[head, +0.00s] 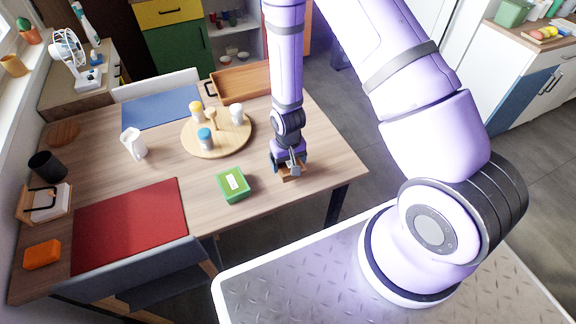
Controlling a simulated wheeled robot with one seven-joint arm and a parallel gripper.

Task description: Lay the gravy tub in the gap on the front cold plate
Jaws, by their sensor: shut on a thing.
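My gripper (290,166) points down over the right part of the wooden table. It is shut on a small brown block-like thing (287,177), mostly hidden by the fingers. I cannot tell whether this is the gravy tub, or whether it touches the table. A green box (233,184) with a white label sits to the left of my gripper, apart from it. I see no cold plate or gap that I can make out.
A round wooden board (218,148) holds several small jars. A white jug (133,143), a red mat (131,222), a blue mat (162,106) and a wooden tray (240,82) are also on the table. Bare tabletop lies between the green box and the board.

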